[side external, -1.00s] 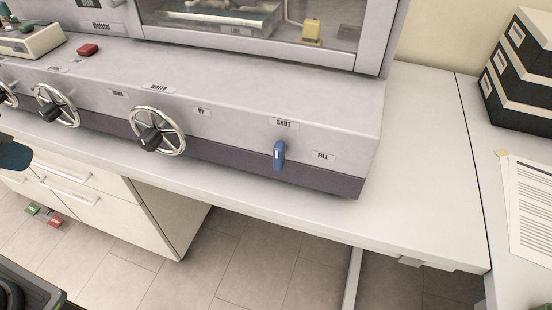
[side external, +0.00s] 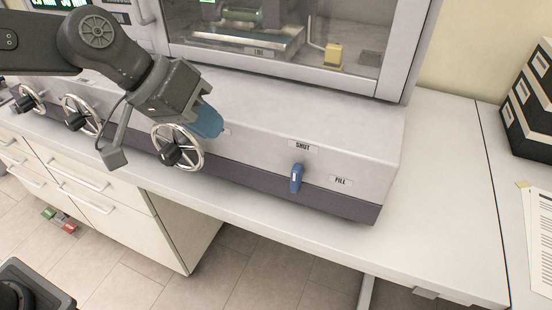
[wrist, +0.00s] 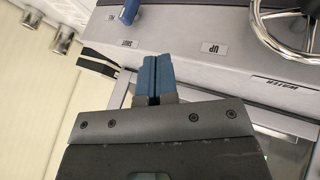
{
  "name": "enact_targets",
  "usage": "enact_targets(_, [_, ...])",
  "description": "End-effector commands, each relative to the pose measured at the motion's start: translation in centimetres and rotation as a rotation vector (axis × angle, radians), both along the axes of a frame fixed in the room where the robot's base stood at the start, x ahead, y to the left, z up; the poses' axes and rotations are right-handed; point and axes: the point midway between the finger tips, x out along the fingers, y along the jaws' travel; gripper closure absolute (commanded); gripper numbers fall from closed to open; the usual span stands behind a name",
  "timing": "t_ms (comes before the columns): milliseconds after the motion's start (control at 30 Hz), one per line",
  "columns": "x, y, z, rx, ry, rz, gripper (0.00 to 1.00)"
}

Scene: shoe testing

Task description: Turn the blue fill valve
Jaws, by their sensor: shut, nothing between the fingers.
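The blue fill valve (side external: 296,178) is a small lever on the front of the grey machine, standing roughly upright below a SHUT label (side external: 302,146). My gripper (side external: 209,122) has blue fingers and is shut and empty. It is left of the valve and higher in the side view, near the handwheel, clearly apart from the valve. In the wrist view the shut fingers (wrist: 153,65) point up the picture.
A chrome handwheel (side external: 177,148) is close beside my gripper, with more wheels farther left. A glass-fronted cabinet (side external: 280,50) stands behind the sloping panel. The white bench (side external: 440,180) is clear to the right. Black box files (side external: 528,105) stand at far right.

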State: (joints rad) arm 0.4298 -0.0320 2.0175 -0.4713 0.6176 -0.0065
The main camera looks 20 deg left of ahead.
Motion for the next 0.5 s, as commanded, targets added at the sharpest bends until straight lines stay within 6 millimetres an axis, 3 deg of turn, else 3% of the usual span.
enact_targets(233, [0.9,-1.5,-1.7,-0.008,0.008,-0.004,1.0])
enact_targets(500, [2.9,-4.0,-6.1,-0.004,0.009,-0.005,1.0])
